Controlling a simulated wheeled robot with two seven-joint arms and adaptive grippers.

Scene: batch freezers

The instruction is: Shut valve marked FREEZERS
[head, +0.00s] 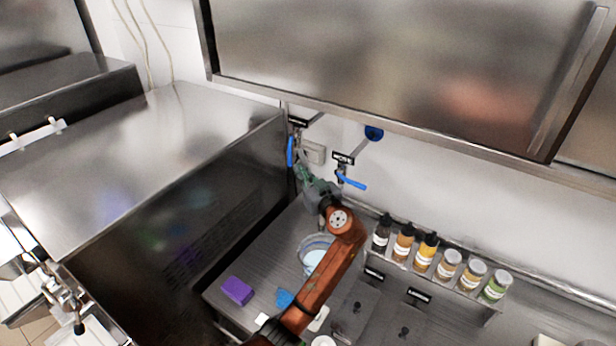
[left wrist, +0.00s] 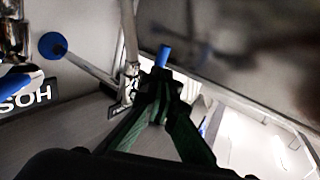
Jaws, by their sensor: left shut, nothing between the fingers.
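Two wall valves have blue lever handles. The left valve's handle (head: 291,151) points up and down under a small black label (head: 298,122), too small to read. The right valve's handle (head: 351,181) slants sideways, under another black label (head: 343,157). My left gripper (head: 302,174) is shut and empty, just below the left valve. In the left wrist view its fingertips (left wrist: 161,78) are close to a blue handle (left wrist: 164,56); contact is unclear. My right gripper is out of view.
A steel cabinet (head: 380,60) overhangs the wall. A steel freezer body (head: 190,210) stands close on the left. Several bottles (head: 425,250) stand on a rack at right. A bucket (head: 314,243) and purple block (head: 237,290) are on the counter.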

